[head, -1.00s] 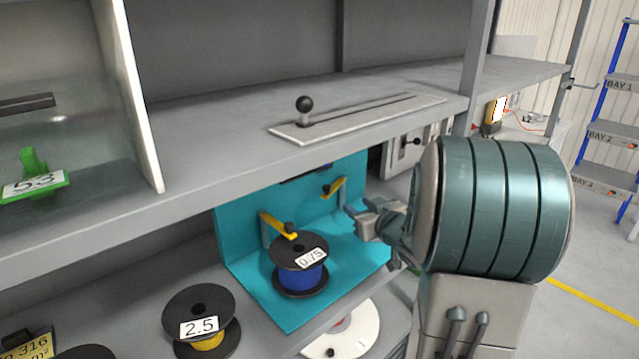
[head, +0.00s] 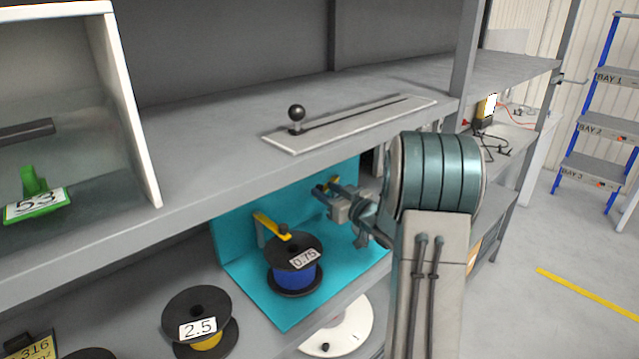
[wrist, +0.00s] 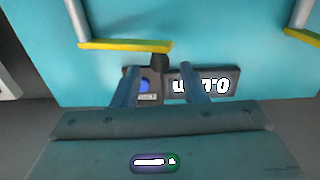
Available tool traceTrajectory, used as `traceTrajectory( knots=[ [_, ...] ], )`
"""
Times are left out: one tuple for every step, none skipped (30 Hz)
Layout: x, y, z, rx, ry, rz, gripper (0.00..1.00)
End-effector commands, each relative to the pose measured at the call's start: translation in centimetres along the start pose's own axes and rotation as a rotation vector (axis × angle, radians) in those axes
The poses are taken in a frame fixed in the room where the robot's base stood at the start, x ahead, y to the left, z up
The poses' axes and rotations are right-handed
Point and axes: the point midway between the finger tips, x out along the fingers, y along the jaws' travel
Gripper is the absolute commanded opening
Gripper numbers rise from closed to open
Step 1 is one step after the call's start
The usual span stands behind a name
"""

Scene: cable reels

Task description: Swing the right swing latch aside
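The right swing latch (head: 334,180) is a yellow bar on a post at the teal stand's back panel, partly hidden by my gripper (head: 332,195) in the head view. In the wrist view, which seems upside down, a yellow latch bar (wrist: 125,45) ends near a black knob (wrist: 159,61). My gripper (wrist: 158,75) is open, and the knob shows between its fingertips; I cannot tell whether they touch it. The left latch (head: 268,224), also yellow, reaches over a blue cable reel (head: 294,275) marked 0.75.
The teal stand (head: 330,283) sits under a grey shelf (head: 215,160) that overhangs my gripper closely. A dark sign (wrist: 205,85) shows beyond my fingers.

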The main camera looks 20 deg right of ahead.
Motion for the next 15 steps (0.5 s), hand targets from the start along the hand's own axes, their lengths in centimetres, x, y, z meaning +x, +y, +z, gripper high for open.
traceTrajectory(
  knots=[
    [0.9,-0.1,-0.1,0.001,-0.001,-0.003,0.39],
    [1.4,-0.1,-0.1,0.0,-0.001,-0.003,0.39],
    [1.8,0.0,-0.1,0.0,-0.001,-0.001,0.39],
    [2.1,0.0,-0.1,0.0,-0.001,-0.001,0.39],
    [2.4,0.0,-0.1,0.0,-0.001,0.0,0.39],
    [2.8,0.0,-0.1,-0.001,0.0,-0.001,0.39],
    [3.0,0.0,-0.1,-0.001,0.0,-0.001,0.39],
    [3.1,0.0,0.0,-0.001,-0.001,-0.001,0.39],
    [3.2,0.0,0.0,-0.001,-0.001,-0.001,0.39],
    [3.3,0.0,0.0,-0.001,-0.001,0.0,0.39],
    [3.4,0.0,0.0,-0.001,-0.001,0.0,0.39],
    [3.4,0.0,0.1,-0.001,-0.001,0.0,0.39],
    [3.4,0.0,0.1,-0.001,-0.001,0.0,0.39],
    [3.4,0.0,0.1,-0.001,-0.001,0.0,0.39],
    [3.4,0.0,0.1,-0.001,-0.001,0.0,0.39]
  ],
)
